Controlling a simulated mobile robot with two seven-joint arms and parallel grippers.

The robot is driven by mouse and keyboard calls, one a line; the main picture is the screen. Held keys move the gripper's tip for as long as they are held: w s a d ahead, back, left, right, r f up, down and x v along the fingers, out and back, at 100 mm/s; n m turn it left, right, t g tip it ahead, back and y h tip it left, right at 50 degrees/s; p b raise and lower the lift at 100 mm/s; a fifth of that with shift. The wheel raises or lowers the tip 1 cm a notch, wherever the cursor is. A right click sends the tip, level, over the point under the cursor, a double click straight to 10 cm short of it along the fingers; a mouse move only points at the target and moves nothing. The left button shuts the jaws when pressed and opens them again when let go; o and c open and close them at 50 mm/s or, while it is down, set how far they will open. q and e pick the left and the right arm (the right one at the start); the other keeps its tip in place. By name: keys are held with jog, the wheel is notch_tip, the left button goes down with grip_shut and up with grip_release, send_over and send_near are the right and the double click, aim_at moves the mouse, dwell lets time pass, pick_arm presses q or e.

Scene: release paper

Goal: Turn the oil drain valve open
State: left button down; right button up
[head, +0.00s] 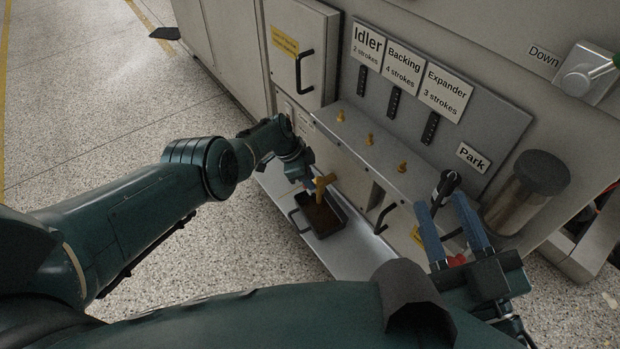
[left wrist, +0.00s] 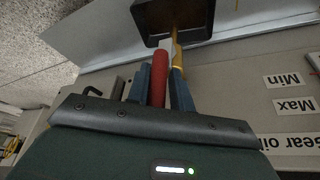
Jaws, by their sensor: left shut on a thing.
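The oil drain valve shows in the head view as a brass fitting (head: 322,183) on the low front of the machine, above a black tray (head: 342,228). In the left wrist view its red handle (left wrist: 160,72) lies between the blue fingers of my left gripper (left wrist: 160,88), with brass (left wrist: 177,50) beside the tips. My left gripper (head: 307,180) is shut on this handle; its tips partly hide the valve in the head view. My right gripper (head: 455,218) is at the lower right, its blue fingers apart and nothing seen held between the tips.
The black tray (left wrist: 152,30) rests on a pale ledge (head: 347,258). A panel with labels and brass knobs (head: 370,139) stands above. A black lever (head: 446,183) rises close to my right fingers, left of a metal cylinder (head: 515,195). Open speckled floor (head: 90,100) lies at the left.

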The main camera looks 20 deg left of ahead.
pick_arm(q)
jog(key=shift+s+d+f, duration=0.1)
jog(key=shift+s+f, duration=0.15)
jog(key=shift+s, duration=0.2)
jog(key=c, duration=1.4)
grip_release()
jog(key=shift+o, duration=0.2)
jog(key=shift+w+r, duration=0.1)
jog(key=shift+w, duration=0.05)
pick_arm(e)
jog(key=shift+r, duration=0.1)
pick_arm(q)
jog(key=shift+r, duration=0.1)
